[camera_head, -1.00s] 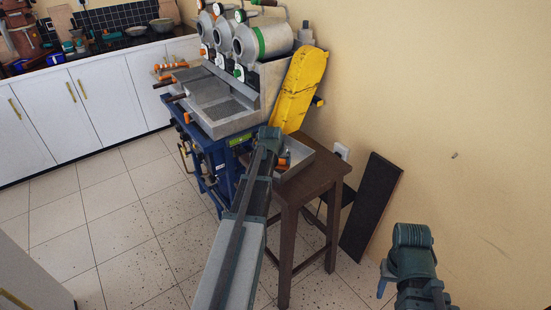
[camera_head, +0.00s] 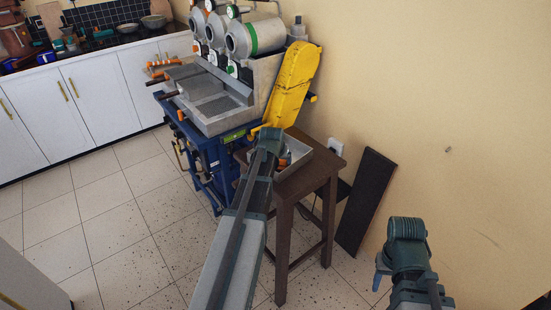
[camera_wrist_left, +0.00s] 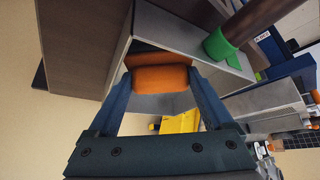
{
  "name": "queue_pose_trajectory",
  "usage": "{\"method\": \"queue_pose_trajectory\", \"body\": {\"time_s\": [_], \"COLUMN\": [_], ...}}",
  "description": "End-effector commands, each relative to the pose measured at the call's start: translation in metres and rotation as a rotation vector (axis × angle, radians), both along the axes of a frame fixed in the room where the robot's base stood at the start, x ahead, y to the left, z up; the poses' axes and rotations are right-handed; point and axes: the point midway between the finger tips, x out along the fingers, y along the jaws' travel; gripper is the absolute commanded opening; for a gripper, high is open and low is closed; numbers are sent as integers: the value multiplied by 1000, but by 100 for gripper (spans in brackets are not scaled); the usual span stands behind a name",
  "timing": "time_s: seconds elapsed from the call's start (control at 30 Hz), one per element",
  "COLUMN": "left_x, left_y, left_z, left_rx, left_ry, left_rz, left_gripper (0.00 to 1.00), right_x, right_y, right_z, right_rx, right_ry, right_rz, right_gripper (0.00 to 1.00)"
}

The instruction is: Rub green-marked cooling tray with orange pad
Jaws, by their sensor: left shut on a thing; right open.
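My left gripper (camera_wrist_left: 160,68) is shut on the orange pad (camera_wrist_left: 160,80), which sits between its two fingers in the left wrist view. Just beyond the pad are the grey walls of a box-like tray (camera_wrist_left: 157,28). A green collar (camera_wrist_left: 222,44) on a brown rod shows to its right. Grey cooling trays (camera_head: 222,120) sit at the front of the roaster; a green-banded drum (camera_head: 262,37) is above the nearest. My right gripper (camera_head: 383,271) is open and empty at lower right.
A dark brown stool (camera_head: 318,172) carries a grey metal tray (camera_head: 303,158), partly hidden by my arm. A yellow cover (camera_head: 297,85) stands beside the roaster on its blue frame (camera_head: 215,160). A dark board (camera_head: 366,200) leans on the wall. Tiled floor at left is clear.

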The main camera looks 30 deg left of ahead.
Motion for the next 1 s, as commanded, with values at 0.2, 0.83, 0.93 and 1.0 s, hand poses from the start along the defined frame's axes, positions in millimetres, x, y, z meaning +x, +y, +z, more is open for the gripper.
{"method": "queue_pose_trajectory", "body": {"time_s": [0.2, 0.83, 0.93, 1.0], "left_x": [-2, -9, -11, -11], "left_y": [-4, -24, -29, -31], "left_z": [0, 0, 0, 0], "left_rx": [-2, -2, -2, -2], "left_ry": [1, 2, 1, 1], "left_rz": [0, -2, -1, -1], "left_gripper": [0, 0, 0, 0], "right_x": [0, 0, 0, 0], "right_y": [0, 0, 0, 0], "right_z": [0, 0, 0, 0], "right_rx": [0, 0, 0, 0], "right_ry": [0, 0, 0, 0], "right_rz": [0, 0, 0, 0], "right_gripper": [50, 50, 50, 50]}}
